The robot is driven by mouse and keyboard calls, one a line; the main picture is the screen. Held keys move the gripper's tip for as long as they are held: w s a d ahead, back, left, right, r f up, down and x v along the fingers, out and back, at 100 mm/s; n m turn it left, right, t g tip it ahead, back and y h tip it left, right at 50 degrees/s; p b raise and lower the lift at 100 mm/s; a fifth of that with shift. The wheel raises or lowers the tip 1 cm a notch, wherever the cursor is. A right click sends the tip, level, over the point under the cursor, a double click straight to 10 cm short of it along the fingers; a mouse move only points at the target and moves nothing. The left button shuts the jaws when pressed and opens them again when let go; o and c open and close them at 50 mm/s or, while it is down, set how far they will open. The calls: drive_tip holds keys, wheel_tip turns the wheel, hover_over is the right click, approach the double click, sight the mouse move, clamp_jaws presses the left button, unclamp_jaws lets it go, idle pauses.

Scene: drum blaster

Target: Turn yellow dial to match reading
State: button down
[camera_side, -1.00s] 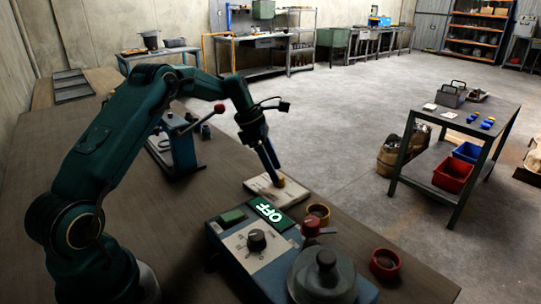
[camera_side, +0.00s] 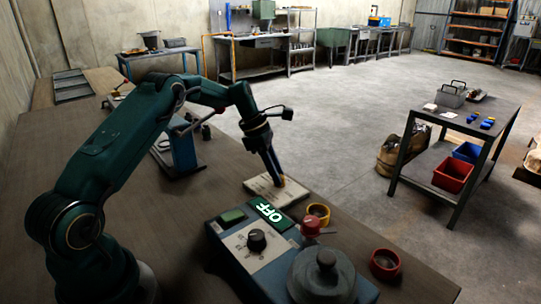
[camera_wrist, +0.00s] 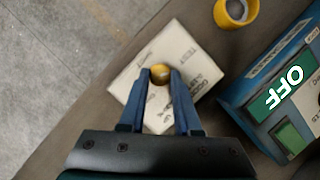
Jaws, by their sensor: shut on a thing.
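The small yellow dial (camera_wrist: 160,74) is on a cream box (camera_wrist: 190,62) with printed lettering around it. In the side view the dial (camera_side: 282,182) is partly hidden by my gripper (camera_side: 277,180). In the wrist view my gripper (camera_wrist: 161,77) has one blue finger on each side of the dial and is shut on it. A blue control unit stands beside the box, with a lit green display (camera_side: 269,213) reading OFF. The lettering on the dial's face is too small and blurred to read.
The control unit carries a black knob (camera_side: 256,240) and a green button (camera_side: 232,217). A yellow ring-shaped cup (camera_side: 318,213), a red knob (camera_side: 310,227) and a red cup (camera_side: 385,264) are nearby. A blue press (camera_side: 182,147) stands behind on the bench.

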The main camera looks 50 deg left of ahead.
drive_tip(key=shift+w+m+h, duration=0.15)
drive_tip(key=shift+m+h, duration=0.15)
drive_tip(key=shift+m, duration=0.8)
drive_tip(key=shift+g, duration=0.3)
drive_tip(key=c, duration=0.6)
unclamp_jaws()
drive_tip(key=shift+v, duration=2.6)
